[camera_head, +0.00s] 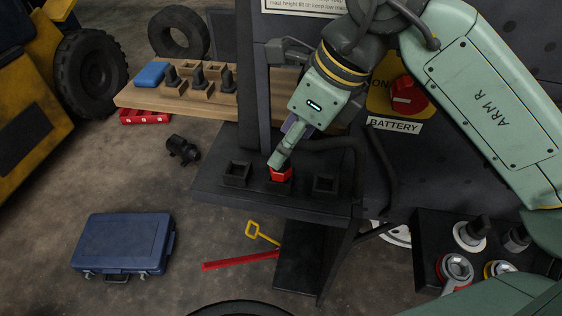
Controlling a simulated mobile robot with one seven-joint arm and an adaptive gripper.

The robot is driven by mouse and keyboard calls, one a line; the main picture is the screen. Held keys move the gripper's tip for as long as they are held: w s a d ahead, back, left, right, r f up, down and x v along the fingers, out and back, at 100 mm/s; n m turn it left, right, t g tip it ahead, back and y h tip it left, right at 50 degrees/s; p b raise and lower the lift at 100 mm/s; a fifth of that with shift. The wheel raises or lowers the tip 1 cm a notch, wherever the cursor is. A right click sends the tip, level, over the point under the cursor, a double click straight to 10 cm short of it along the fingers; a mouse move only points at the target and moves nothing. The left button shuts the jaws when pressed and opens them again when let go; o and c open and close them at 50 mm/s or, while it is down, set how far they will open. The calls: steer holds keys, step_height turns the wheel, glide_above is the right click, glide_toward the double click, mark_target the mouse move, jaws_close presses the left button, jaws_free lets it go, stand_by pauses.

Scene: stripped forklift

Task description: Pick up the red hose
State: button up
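My gripper (279,163) points down at a small red piece (281,175) on the dark shelf (215,190). The red piece sits between two black square holders, the left one (236,173) and the right one (325,185). The fingertips are at its top and hide part of it. The fingers look close together, but I cannot tell whether they grip it. Only a short part of the red piece shows, so I cannot tell whether it is the red hose. A long straight red bar (240,261) also lies on the floor below the shelf.
A wooden bench (140,98) behind holds a blue block (151,74) and black parts in holders. A blue case (124,243) and a black fitting (183,149) lie on the floor. A red battery switch (407,96) is right of my gripper. A dark post stands close left.

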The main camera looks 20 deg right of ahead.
steer(key=shift+d+p+x, duration=0.15)
steer(key=shift+p+x, duration=0.2)
steer(key=shift+x, duration=0.8)
steer(key=shift+d+p+x, duration=0.1)
steer(key=shift+p+x, duration=0.2)
steer(key=shift+x, duration=0.8)
steer(key=shift+w, duration=0.2)
jaws_close()
